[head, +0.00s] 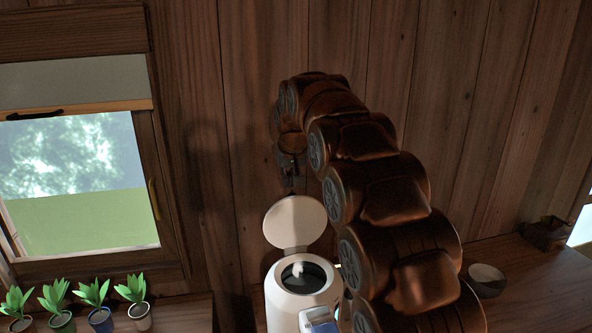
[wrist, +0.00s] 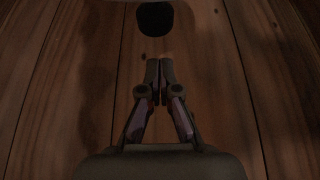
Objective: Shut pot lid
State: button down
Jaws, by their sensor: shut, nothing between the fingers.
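The white pot (head: 303,290) stands on the counter in the head view, with its dark round opening showing. Its white lid (head: 295,222) is open, tilted up at the back of the pot. My gripper (head: 291,188) is above the top edge of the lid, close to the wooden wall, pointing down. In the wrist view my gripper (wrist: 160,66) is shut and empty, with the fingertips together. A dark rounded shape lies beyond the fingertips at the top of that view; I cannot tell what it is.
A bowl (head: 486,280) and a small wooden box (head: 545,233) stand on the counter (head: 530,290) to the right. Several potted plants (head: 96,306) line the left, below a window (head: 75,180). A plank wall (head: 230,130) stands behind the pot. My arm covers the counter just right of the pot.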

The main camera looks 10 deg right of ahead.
jog(key=shift+s+f+p, duration=0.15)
jog(key=shift+s+p, duration=0.4)
jog(key=shift+s, duration=0.95)
